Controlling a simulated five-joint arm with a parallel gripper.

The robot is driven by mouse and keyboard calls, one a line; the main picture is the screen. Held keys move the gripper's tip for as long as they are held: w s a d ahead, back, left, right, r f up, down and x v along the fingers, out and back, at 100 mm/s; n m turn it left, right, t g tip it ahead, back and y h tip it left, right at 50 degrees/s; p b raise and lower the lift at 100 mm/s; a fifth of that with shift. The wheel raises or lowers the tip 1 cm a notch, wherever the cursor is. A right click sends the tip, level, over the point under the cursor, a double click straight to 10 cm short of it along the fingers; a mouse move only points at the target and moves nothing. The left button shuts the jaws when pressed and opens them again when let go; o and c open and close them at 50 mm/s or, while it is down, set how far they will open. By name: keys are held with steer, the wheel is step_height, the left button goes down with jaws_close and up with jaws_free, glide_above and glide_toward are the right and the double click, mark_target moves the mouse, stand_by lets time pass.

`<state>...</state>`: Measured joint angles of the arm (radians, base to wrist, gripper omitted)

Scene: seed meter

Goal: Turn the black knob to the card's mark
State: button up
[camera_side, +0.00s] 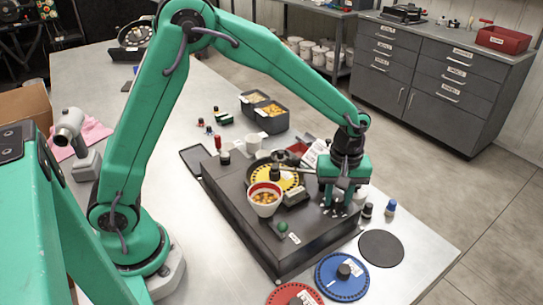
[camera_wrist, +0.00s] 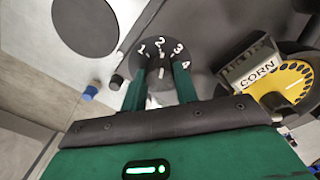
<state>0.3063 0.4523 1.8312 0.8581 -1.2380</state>
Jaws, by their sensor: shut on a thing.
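My gripper (camera_side: 340,205) reaches down onto the right part of the dark meter box (camera_side: 240,205) in the side view. In the wrist view its two green fingers (camera_wrist: 160,82) stand on either side of the black knob (camera_wrist: 160,73), closed on it. A white pointer line on the knob points toward the 2 on the dark dial plate (camera_wrist: 146,56), numbered 1 to 4. In the side view my gripper hides the knob. A card reading CORN (camera_wrist: 258,76) stands beside the yellow seed disc (camera_wrist: 292,84); I cannot make out a setting mark on it.
Blue (camera_side: 342,277) and red (camera_side: 294,297) discs and a dark round pad (camera_side: 381,248) lie in front. Small bottles (camera_side: 390,208) stand to the right of the box.

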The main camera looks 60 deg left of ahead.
steer(key=m, duration=0.5)
steer(key=shift+m, duration=0.4)
steer(key=m, duration=0.5)
steer(key=shift+m, duration=0.3)
steer(key=m, duration=1.1)
steer(key=o, duration=1)
steer(key=shift+c, duration=0.2)
